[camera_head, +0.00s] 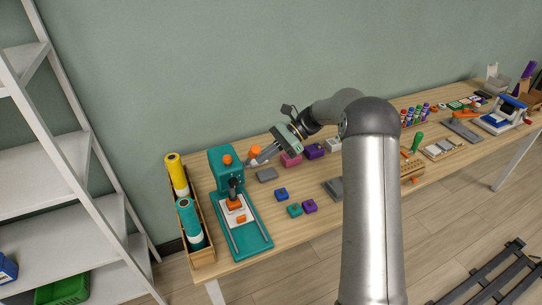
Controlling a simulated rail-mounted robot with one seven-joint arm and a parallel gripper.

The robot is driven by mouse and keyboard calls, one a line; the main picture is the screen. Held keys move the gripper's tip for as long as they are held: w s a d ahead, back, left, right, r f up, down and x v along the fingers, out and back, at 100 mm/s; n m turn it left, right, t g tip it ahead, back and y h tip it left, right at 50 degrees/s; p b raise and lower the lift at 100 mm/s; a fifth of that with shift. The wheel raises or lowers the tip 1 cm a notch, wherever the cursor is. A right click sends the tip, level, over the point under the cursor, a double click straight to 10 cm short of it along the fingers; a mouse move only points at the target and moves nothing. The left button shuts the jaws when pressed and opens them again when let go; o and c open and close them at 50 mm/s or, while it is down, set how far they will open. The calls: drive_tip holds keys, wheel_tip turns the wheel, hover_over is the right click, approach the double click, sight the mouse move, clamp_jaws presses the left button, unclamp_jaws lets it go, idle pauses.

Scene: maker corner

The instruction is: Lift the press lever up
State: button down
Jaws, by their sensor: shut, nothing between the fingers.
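The teal press (227,172) stands at the left end of the wooden table, with a teal base and a dark ram above an orange block on a white plate. An orange knob (254,151), which looks like the end of the press lever, sits just right of the press head. Another orange round part (227,159) is on the head itself. My gripper (254,162) reaches in from the right, with its shut fingertips at or just below the knob. I cannot tell whether they touch it. The lever's shaft is mostly hidden or too small to make out.
A wooden rack (203,255) with yellow and teal rolls stands left of the press. White shelving (70,160) is further left. Bare tabletop lies in front of the small blocks.

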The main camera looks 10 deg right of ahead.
drive_tip(key=shift+w+a+r, duration=0.15)
drive_tip(key=shift+w+r, duration=0.2)
drive_tip(key=shift+r, duration=0.3)
drive_tip(key=s+d+f+b, duration=0.2)
drive_tip(key=s+f, duration=0.1)
drive_tip(key=f, duration=0.1)
drive_tip(key=w+d+r+b, duration=0.1)
drive_tip(key=w+d+r, duration=0.2)
drive_tip(key=w+d, duration=0.2)
drive_tip(key=shift+w+d, duration=0.35)
drive_tip(key=shift+d, duration=0.75)
drive_tip(key=shift+r, duration=0.1)
